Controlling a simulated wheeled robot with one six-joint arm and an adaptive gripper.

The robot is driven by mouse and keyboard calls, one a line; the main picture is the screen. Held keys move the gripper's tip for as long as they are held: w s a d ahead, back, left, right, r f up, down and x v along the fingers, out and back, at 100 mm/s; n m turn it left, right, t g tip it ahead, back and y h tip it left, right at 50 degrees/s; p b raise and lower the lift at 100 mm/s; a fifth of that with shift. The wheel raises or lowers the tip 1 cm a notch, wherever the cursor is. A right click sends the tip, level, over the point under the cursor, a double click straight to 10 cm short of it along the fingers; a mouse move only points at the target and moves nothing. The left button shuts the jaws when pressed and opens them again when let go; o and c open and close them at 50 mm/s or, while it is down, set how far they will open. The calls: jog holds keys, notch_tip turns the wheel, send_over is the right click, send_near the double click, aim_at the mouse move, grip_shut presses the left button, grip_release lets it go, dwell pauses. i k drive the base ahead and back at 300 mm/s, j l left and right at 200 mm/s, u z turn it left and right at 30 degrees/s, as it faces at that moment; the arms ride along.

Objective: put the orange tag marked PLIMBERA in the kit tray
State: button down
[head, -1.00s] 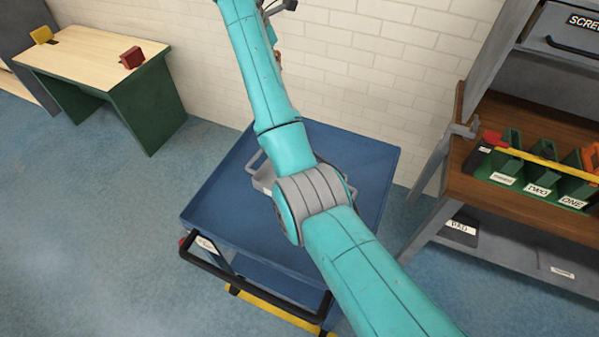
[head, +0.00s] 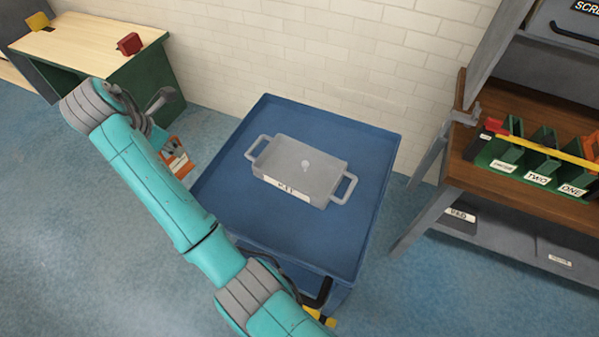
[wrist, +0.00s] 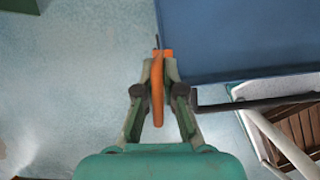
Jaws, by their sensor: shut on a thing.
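My gripper (head: 160,134) is shut on an orange tag (head: 178,162) to the left of the blue cart, over the floor. The tag has a pale label whose writing is too small to read. In the wrist view the tag (wrist: 158,92) is seen edge-on between the fingers of my gripper (wrist: 158,68), beside the cart's edge. The grey kit tray (head: 325,195) sits on the cart top, to the right of my gripper and apart from it. It has two side handles, a white front label and a small pale round thing inside.
The blue cart (head: 240,215) has a raised rim and a dark handle. A wooden bench (head: 480,175) at right holds green bins (head: 541,160), with a yellow and red tool across them and an orange thing (head: 590,147). A table (head: 90,45) with red and yellow pieces stands at back left.

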aim_at(291, 168)
jog(key=i+l, duration=0.1)
jog(key=l, duration=0.25)
jog(key=i+l, duration=0.1)
jog(key=l, duration=0.25)
jog(key=i+l, duration=0.1)
jog(key=l, duration=0.6)
jog(key=i, duration=0.05)
